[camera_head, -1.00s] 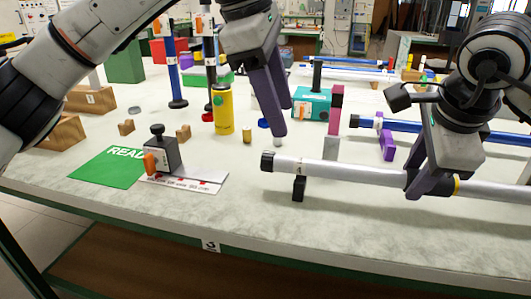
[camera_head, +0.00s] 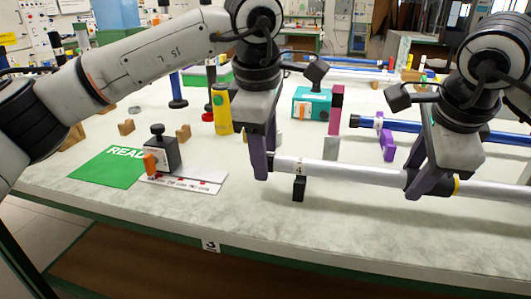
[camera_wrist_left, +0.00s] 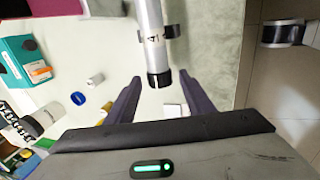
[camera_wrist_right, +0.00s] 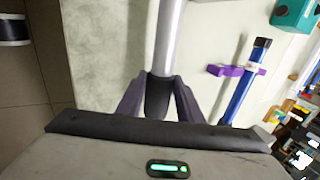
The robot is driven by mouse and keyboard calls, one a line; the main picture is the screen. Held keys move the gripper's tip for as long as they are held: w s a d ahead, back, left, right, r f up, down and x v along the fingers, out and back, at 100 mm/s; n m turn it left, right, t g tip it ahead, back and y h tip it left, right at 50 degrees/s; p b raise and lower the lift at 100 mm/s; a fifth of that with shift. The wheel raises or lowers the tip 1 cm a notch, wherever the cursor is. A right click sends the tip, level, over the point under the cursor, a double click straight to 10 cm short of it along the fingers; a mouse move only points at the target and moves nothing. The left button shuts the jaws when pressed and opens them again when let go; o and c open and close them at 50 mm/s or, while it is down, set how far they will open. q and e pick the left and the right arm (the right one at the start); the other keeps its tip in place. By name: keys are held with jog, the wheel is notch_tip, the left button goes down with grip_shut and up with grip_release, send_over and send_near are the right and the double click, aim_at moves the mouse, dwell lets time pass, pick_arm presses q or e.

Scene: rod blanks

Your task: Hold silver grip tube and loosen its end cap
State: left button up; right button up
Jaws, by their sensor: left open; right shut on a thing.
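The silver grip tube (camera_head: 365,174) lies level above the table, its left part on a small black stand (camera_head: 299,189). It carries a label "4". Its black end cap (camera_wrist_left: 160,79) shows in the left wrist view between the spread fingers of my left gripper (camera_wrist_left: 158,92), with a gap on both sides. In the head view my left gripper (camera_head: 264,160) is around the tube's left end and hides the cap. My right gripper (camera_head: 427,185) is shut on the tube's dark grip section right of the middle. The right wrist view shows the tube (camera_wrist_right: 167,40) between its fingers.
A green READY mat (camera_head: 105,167) and a black clamp block (camera_head: 160,152) on a white plate lie at the left. A yellow bottle (camera_head: 221,108), a teal box (camera_head: 311,103) and a blue tube (camera_head: 400,125) on a purple stand lie behind. The table front is clear.

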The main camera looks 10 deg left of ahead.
pick_arm(q)
jog(key=shift+w+f, duration=0.1)
jog(key=shift+f, duration=0.2)
jog(key=c, duration=1.1)
jog(key=shift+o, duration=0.2)
jog(key=shift+w+g, duration=0.2)
jog(key=shift+g, duration=0.7)
jog(key=shift+w+g, duration=0.2)
jog(key=shift+g, duration=0.7)
jog(key=shift+s+f+g, duration=0.2)
jog(key=shift+f+g, duration=0.35)
jog(key=shift+g, duration=0.45)
jog(key=shift+w+r, duration=0.3)
jog(key=shift+r, duration=0.25)
